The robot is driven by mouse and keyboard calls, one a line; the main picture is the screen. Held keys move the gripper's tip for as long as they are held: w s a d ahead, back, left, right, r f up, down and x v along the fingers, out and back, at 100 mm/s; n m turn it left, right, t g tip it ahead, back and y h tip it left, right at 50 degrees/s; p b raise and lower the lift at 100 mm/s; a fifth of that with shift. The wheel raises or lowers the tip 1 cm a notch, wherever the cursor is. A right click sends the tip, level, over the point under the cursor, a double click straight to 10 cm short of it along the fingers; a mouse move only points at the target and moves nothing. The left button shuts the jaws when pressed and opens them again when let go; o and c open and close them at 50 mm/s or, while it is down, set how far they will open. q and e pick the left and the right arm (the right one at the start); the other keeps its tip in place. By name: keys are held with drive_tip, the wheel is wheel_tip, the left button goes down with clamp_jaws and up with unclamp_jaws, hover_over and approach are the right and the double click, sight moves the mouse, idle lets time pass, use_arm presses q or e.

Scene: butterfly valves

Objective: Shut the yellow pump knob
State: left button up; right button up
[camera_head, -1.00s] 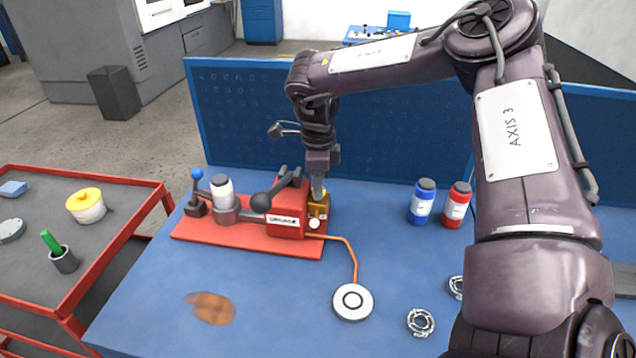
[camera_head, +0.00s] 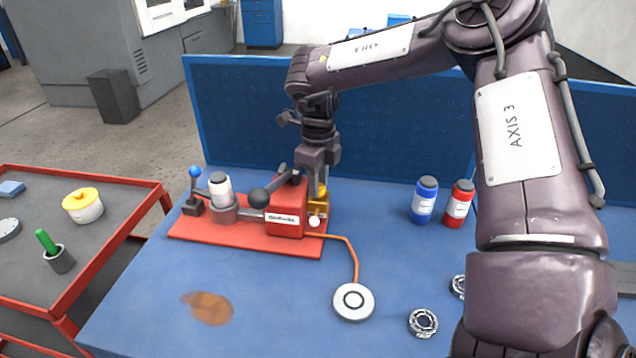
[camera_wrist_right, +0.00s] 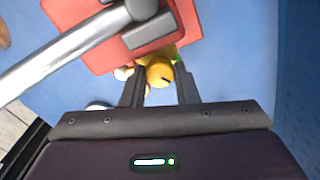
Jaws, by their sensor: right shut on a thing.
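The yellow pump knob (camera_wrist_right: 160,73) shows in the right wrist view between the two dark fingers of my right gripper (camera_wrist_right: 160,88). In the head view, my right gripper (camera_head: 318,186) points straight down at the right end of the red pump (camera_head: 287,207), with its fingers at the yellow part (camera_head: 319,205). It is shut on the knob. The fingers partly hide the knob in the head view. My left gripper is in no view.
The pump stands on a red base plate (camera_head: 240,238) on the blue table. A black ball-ended lever (camera_head: 259,198) is just left of the gripper. An orange hose runs to a white round disc (camera_head: 353,302). Blue (camera_head: 424,201) and red (camera_head: 459,204) bottles stand to the right.

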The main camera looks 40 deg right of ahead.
idle(0.3)
drive_tip(key=o, duration=1)
drive_tip(key=shift+c, duration=0.2)
wheel_tip(320, 180, up, 8)
drive_tip(key=p, duration=0.6)
drive_tip(key=shift+p, duration=0.35)
drive_tip(key=shift+m, duration=0.3)
